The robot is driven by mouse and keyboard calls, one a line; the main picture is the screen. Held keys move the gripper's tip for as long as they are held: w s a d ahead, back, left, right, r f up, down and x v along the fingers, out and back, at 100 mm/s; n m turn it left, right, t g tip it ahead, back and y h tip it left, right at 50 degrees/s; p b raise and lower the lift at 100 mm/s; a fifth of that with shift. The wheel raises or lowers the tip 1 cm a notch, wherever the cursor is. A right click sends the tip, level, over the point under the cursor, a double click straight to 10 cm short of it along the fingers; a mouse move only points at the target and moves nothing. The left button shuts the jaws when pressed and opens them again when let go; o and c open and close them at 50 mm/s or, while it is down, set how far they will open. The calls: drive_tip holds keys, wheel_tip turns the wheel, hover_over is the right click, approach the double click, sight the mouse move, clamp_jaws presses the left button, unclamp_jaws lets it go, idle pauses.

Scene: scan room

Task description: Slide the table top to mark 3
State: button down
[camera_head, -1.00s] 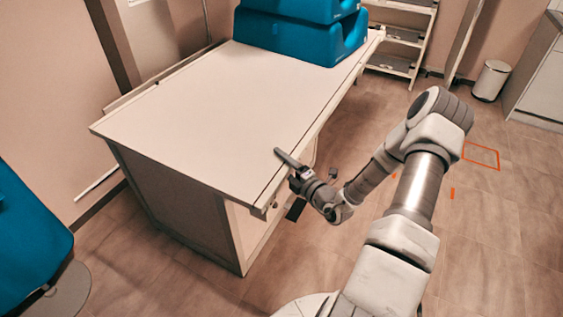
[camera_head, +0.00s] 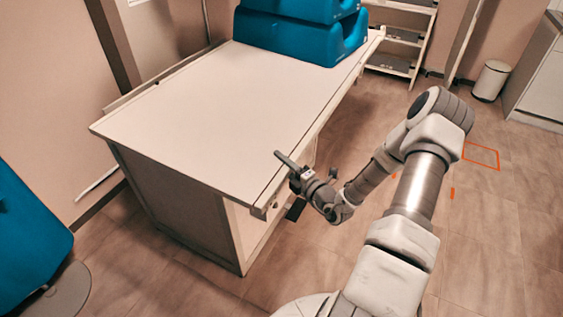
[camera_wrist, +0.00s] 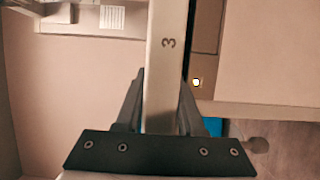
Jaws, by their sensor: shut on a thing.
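The mark 3 (camera_wrist: 169,43) shows on that strip, just beyond the fingertips. How the top lines up with the mark cannot be told.
Blue stacked blocks (camera_head: 300,35) stand on the far end of the top. A blue piece of furniture (camera_head: 30,225) is at the left. A shelf rack (camera_head: 395,45) and a white bin (camera_head: 490,80) are at the back right.

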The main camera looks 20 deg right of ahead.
sight(274, 173)
idle(0.6)
drive_tip(key=s+a, duration=0.1)
drive_tip(key=a, duration=0.1)
drive_tip(key=s+a+p, duration=0.1)
drive_tip(key=s+a, duration=0.1)
drive_tip(key=shift+s, duration=0.1)
drive_tip(key=shift+d, duration=0.1)
drive_tip(key=c, duration=0.5)
unclamp_jaws()
drive_tip(key=v, duration=1.7)
drive_tip(key=shift+s+d, duration=0.1)
drive_tip(key=shift+d, duration=0.1)
